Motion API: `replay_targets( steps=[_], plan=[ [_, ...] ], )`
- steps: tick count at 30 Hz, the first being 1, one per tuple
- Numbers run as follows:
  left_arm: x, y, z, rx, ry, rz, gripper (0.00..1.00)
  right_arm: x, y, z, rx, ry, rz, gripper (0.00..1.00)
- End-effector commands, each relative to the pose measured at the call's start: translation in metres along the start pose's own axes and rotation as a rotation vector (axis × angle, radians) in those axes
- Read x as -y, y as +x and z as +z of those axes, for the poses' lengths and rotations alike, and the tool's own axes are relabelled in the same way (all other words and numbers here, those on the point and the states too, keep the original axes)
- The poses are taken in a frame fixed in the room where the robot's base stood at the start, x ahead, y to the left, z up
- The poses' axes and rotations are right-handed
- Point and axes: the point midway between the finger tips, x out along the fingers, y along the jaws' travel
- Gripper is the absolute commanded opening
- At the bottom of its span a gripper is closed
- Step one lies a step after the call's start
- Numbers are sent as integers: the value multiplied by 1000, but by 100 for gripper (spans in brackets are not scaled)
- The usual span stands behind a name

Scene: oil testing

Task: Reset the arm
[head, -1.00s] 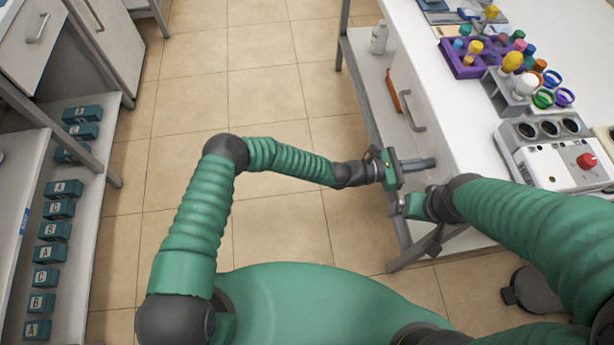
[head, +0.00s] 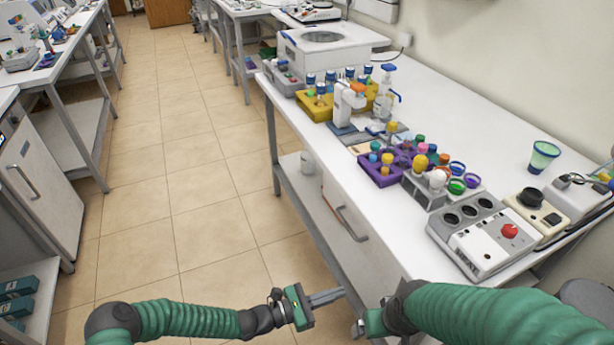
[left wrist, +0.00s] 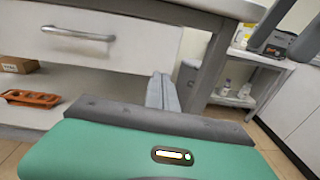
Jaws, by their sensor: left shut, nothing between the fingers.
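My left arm comes in from the left at the bottom of the head view. Its gripper (head: 338,293) is shut and empty, pointing right, just in front of the bench's lower side. In the left wrist view its two fingers (left wrist: 163,88) are together with nothing between them. My right arm comes in from the lower right, over the bench's near edge. Its gripper (head: 359,327) is close to the left one but apart from it; its fingers are too small and partly hidden to tell.
The white bench (head: 490,130) on the right holds a purple rack (head: 375,174), a yellow rack (head: 316,108) and a device with a red knob (head: 480,240). A drawer handle (left wrist: 78,34) and orange tray (left wrist: 30,98) are near the left gripper. The tiled aisle (head: 160,210) is clear.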

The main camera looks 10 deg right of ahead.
Motion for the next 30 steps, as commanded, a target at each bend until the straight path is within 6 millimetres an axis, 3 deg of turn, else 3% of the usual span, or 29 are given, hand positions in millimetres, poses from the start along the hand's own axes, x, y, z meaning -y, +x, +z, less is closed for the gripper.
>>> replay_targets(
  steps=[2, 5, 7, 9, 11, 15, 18, 21, 27, 30],
  plan=[
    [25, -7, 1, -72, 110, -119, 0, 0, 0, 0, 0, -1, 0, 93],
    [69, -37, -7, -233, 334, -356, 0, 0, 0, 0, 0, -1, 0, 93],
    [90, -74, -16, -365, 506, -529, 0, 0, 0, 0, 0, -1, 0, 93],
    [99, -118, -20, -496, 674, -685, 0, 0, 0, 0, 0, -1, 0, 93],
    [98, -157, -17, -606, 811, -803, 0, 0, 0, 0, 0, -1, 0, 93],
    [81, -238, 6, -830, 1087, -1012, 0, 0, 0, 0, 0, -1, 0, 93],
    [70, -279, 29, -947, 1237, -1106, 0, 0, 0, 0, 0, -1, 0, 93],
    [61, -310, 52, -1040, 1363, -1168, 0, 0, 0, 0, 0, -1, 0, 93],
    [53, -352, 95, -1180, 1580, -1244, 0, 0, 0, 0, 0, -1, 0, 93],
    [51, -352, 139, -1174, 1571, -1248, 0, 0, -46, -11, 0, -1, 0, 93]
  ],
)
